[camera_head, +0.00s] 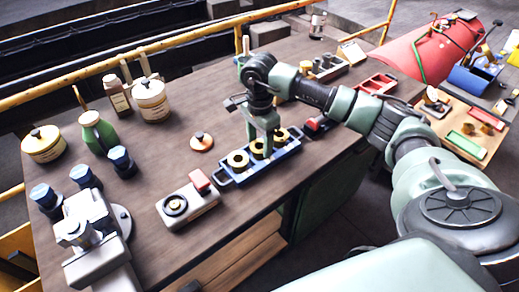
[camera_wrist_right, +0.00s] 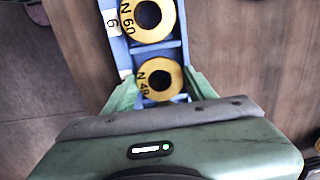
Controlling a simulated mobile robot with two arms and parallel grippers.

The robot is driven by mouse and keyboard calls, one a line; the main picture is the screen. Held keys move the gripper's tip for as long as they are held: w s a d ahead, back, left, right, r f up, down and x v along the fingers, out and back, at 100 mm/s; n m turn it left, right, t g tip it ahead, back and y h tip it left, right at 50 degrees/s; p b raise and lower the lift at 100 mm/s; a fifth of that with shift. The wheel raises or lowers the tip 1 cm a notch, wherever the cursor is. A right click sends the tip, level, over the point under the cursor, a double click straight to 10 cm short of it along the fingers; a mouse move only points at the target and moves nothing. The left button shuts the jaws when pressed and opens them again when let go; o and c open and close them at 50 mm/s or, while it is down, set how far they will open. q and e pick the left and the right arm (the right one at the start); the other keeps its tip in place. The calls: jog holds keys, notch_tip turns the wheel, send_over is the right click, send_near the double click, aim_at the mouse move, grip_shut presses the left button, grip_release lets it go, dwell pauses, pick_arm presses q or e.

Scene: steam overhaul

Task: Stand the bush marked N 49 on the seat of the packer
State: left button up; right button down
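The bush marked N 49 (camera_wrist_right: 159,79) is a yellow ring with a dark bore, in a blue tray (camera_wrist_right: 117,48). In the right wrist view my right gripper (camera_wrist_right: 160,86) is open, with one green finger on each side of this bush. I cannot tell whether they touch it. In the head view the right gripper (camera_head: 262,148) points down over the blue tray (camera_head: 229,181), which holds several yellow bushes. A grey device with a round black seat and a red block, possibly the packer (camera_head: 201,210), stands left of the tray.
An orange-rimmed disc (camera_head: 201,142) lies behind the tray. Blue-capped jars (camera_head: 121,161), a green bottle (camera_head: 98,133) and a grey machine (camera_head: 97,245) stand on the left. Bush N 60 (camera_wrist_right: 148,18) sits beside N 49. Bare bench lies between disc and grey device.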

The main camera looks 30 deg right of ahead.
jog(key=shift+r+p, duration=1.1)
jog(key=shift+r, duration=0.95)
